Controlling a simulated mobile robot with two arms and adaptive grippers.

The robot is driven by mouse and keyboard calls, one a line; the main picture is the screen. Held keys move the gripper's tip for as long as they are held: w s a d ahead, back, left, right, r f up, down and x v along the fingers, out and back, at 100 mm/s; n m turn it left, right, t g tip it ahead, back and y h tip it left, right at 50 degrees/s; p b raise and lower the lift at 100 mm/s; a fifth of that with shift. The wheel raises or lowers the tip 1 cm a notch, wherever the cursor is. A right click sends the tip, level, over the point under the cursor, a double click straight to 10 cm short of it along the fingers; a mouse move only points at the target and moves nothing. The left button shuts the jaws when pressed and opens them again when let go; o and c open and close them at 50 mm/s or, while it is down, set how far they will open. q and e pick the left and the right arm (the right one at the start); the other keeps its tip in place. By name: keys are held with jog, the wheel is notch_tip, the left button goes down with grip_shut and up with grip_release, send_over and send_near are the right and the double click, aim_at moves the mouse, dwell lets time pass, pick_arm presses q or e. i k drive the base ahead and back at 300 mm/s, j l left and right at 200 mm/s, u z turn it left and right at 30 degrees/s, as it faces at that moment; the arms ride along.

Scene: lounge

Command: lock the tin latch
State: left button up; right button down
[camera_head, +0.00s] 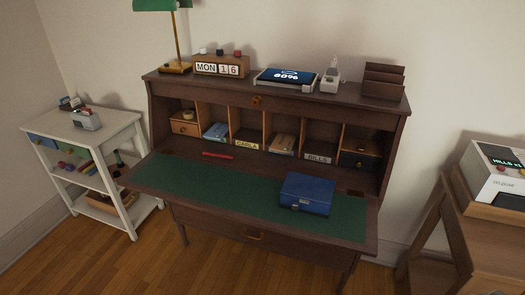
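A blue tin (308,193) sits on the right part of the green writing surface of the desk. Its lid looks down. A small pale latch (296,206) shows on its front face, too small to tell whether it is locked. Neither of my grippers is in the head view.
The dark wooden desk (200,190) has its writing flap down, with a red stick-like item (218,155) on it. Cubbyholes stand behind the tin. A white shelf cart (98,140) is at left. A side table (470,235) with a boxy device (497,175) is at right.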

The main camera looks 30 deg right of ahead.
aim_at(294, 206)
jog(key=z, duration=1.2)
